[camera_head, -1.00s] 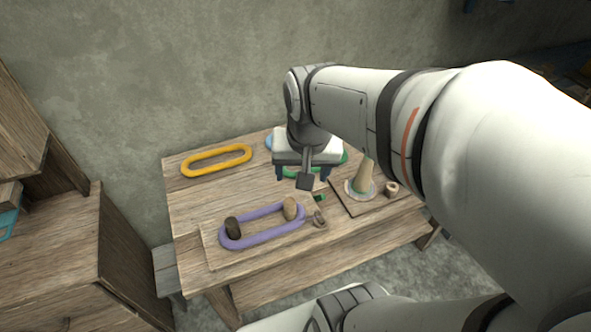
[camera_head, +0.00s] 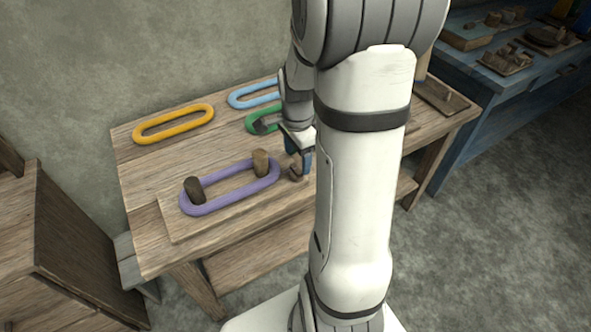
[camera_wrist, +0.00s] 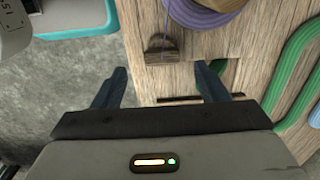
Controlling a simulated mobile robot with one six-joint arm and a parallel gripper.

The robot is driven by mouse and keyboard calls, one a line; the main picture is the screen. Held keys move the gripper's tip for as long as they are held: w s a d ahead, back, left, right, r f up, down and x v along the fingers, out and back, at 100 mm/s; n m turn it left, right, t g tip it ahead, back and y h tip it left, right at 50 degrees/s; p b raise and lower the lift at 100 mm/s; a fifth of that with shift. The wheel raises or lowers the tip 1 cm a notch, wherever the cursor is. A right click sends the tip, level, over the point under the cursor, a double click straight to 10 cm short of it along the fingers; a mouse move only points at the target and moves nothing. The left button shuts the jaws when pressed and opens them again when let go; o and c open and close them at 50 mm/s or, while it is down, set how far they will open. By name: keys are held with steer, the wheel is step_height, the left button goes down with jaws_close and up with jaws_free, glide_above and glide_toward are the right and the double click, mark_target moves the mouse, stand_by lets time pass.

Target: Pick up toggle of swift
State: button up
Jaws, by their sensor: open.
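The swift is a wooden board (camera_head: 178,228) with two upright pegs, and a purple skein (camera_head: 231,190) is looped around them. Its toggle (camera_head: 297,172), a small brown piece, sits at the board's right end. In the wrist view the toggle (camera_wrist: 161,50) is a small dark wooden block beside the purple skein (camera_wrist: 205,14). My gripper (camera_head: 303,162) is just by the toggle in the head view, partly hidden by my arm. In the wrist view my gripper (camera_wrist: 160,84) is open, with the toggle ahead of the gap between its fingertips and nothing between them.
A yellow skein (camera_head: 173,124), a light blue skein (camera_head: 254,94) and a green skein (camera_head: 262,121) lie behind on the table. The green skein (camera_wrist: 290,62) runs right of my gripper in the wrist view. A blue table (camera_head: 500,67) with trays stands at right.

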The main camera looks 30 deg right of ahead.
mark_target(297, 168)
step_height(297, 168, down, 4)
steer(key=shift+w+f, duration=0.1)
steer(key=shift+w, duration=0.05)
steer(key=shift+c, duration=0.4)
steer(key=c, duration=1)
steer(key=shift+o, duration=0.2)
